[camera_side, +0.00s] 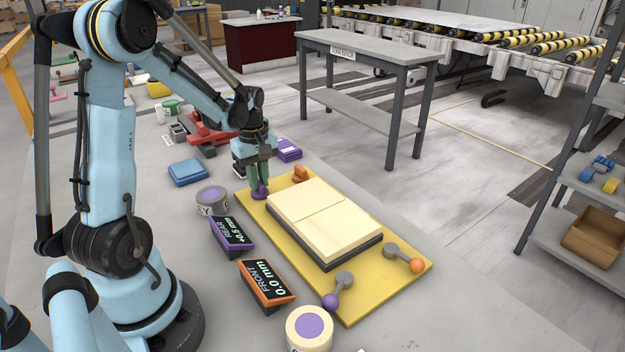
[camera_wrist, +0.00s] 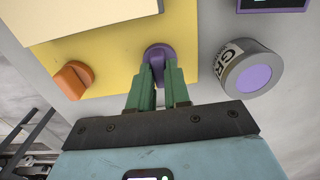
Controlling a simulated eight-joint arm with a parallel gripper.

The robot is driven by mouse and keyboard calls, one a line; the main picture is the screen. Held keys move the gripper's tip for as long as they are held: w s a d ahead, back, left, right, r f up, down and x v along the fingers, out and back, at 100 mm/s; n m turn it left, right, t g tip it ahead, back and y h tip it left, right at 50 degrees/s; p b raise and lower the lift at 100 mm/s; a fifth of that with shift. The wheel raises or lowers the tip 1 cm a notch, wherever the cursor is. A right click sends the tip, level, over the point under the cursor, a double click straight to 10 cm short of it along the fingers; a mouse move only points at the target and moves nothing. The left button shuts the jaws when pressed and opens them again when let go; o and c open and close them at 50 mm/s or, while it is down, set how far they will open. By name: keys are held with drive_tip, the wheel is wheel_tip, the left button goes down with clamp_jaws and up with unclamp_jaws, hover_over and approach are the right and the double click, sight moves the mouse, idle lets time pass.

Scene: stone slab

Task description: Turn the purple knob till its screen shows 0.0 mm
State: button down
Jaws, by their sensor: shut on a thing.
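The purple knob (camera_side: 260,190) sits at the far left corner of the yellow board (camera_side: 385,283). My gripper (camera_side: 259,184) points down and its green fingers are shut on this knob. In the wrist view the knob (camera_wrist: 158,50) shows between the fingertips (camera_wrist: 158,76). The purple-framed screen (camera_side: 232,236), marked REAR, stands left of the board and reads +0.5 mm. The orange-framed screen (camera_side: 267,284), marked FRONT, reads 0.0 mm.
An orange knob (camera_side: 300,175) sits at the board's far edge, near my gripper. Two cream slabs (camera_side: 325,215) lie on the board. Levers with a purple ball (camera_side: 331,301) and an orange ball (camera_side: 417,265) are nearer. A purple-topped tin (camera_side: 212,198) stands left of the knob.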

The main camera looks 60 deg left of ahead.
sight(259, 182)
drive_tip(key=shift+m, duration=0.4)
drive_tip(key=m, duration=0.8)
drive_tip(key=shift+m, duration=0.4)
idle(0.3)
drive_tip(key=c, duration=1.1)
unclamp_jaws()
drive_tip(key=shift+r, duration=0.1)
wheel_tip(259, 182, up, 12)
